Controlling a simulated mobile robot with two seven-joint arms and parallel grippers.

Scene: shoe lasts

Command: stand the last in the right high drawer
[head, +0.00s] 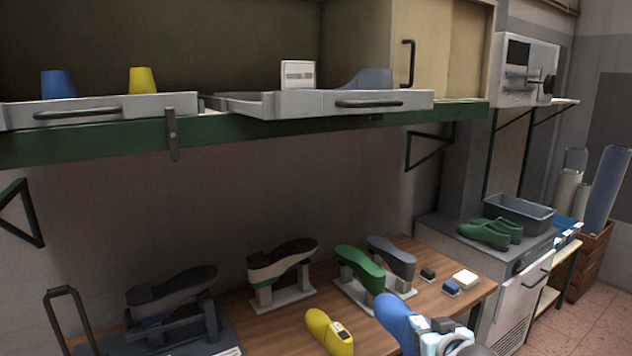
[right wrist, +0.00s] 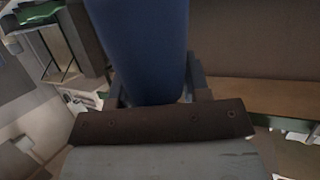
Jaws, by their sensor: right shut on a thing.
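My right gripper (head: 428,330) is at the bottom of the head view, shut on a blue last (head: 396,312). The last points up and left, above the front of the workbench. In the right wrist view the blue last (right wrist: 140,45) sits between the two fingers (right wrist: 155,92); its far end is out of frame. The right high drawer (head: 330,101) is a grey tray pulled out from the shelf, well above the gripper. It holds a white labelled box (head: 298,74) and a grey-blue last-like shape (head: 368,79). My left gripper is not in view.
The left high drawer (head: 80,112) holds blue and yellow pieces. On the bench (head: 262,320) are a yellow last (head: 328,332), a green last (head: 360,268) and a grey last (head: 392,258) on stands, and dark soles. A green shelf edge (head: 250,128) and bracket (head: 428,150) overhang the bench.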

